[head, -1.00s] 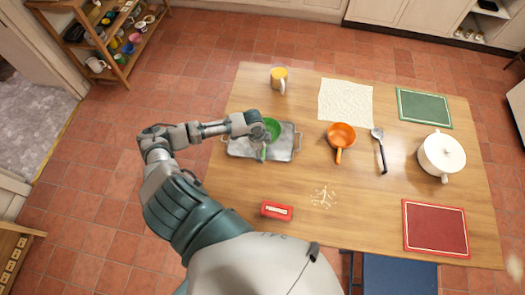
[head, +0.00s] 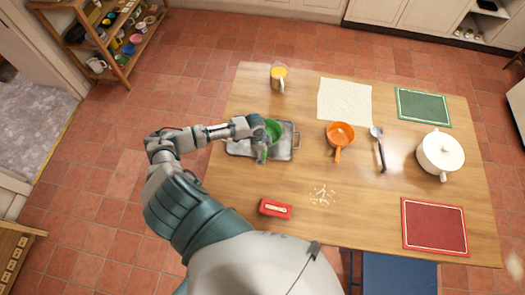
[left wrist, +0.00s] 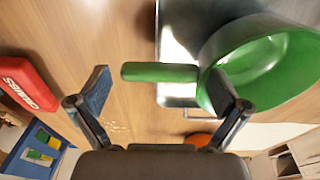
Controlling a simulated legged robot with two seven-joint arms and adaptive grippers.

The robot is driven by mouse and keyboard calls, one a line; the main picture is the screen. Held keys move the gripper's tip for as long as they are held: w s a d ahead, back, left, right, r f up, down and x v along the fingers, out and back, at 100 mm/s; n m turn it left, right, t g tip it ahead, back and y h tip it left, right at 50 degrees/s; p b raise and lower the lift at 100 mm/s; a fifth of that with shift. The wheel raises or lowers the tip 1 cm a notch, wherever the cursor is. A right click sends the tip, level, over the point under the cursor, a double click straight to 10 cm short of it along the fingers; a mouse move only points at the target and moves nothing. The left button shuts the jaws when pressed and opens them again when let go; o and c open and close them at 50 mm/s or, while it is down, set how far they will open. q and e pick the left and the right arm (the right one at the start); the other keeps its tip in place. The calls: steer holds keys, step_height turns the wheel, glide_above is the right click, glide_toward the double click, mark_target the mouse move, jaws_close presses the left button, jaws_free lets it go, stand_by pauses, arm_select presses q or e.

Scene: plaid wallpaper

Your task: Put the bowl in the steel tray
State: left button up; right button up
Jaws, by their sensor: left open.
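The green bowl (head: 273,128), which has a straight handle, is at the steel tray (head: 287,152) on the left part of the table. In the left wrist view the bowl (left wrist: 262,65) is over the tray's metal surface (left wrist: 182,50), its handle pointing left. Whether its base lies flat on the tray is hidden. My left gripper (head: 262,152) is over the tray beside the bowl. In the left wrist view its fingers (left wrist: 160,92) are open and spread, with the handle between them and the right finger in front of the bowl's wall. My right gripper is not in view.
An orange handled bowl (head: 340,133) and a ladle (head: 379,150) lie right of the tray. A mug (head: 278,76) stands behind it. A red box (head: 276,208) and crumbs (head: 322,195) are in front. A white pot (head: 440,153) stands at the right.

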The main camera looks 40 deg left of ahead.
arm_select(q)
steer(key=shift+d+r, duration=0.1)
steer(key=shift+r, duration=0.25)
steer(key=r, duration=0.5)
steer(key=shift+s, duration=0.2)
step_height(320, 180, up, 6)
steer(key=a, duration=0.1)
steer(key=shift+s+a, duration=0.25)
steer(key=shift+s, duration=0.05)
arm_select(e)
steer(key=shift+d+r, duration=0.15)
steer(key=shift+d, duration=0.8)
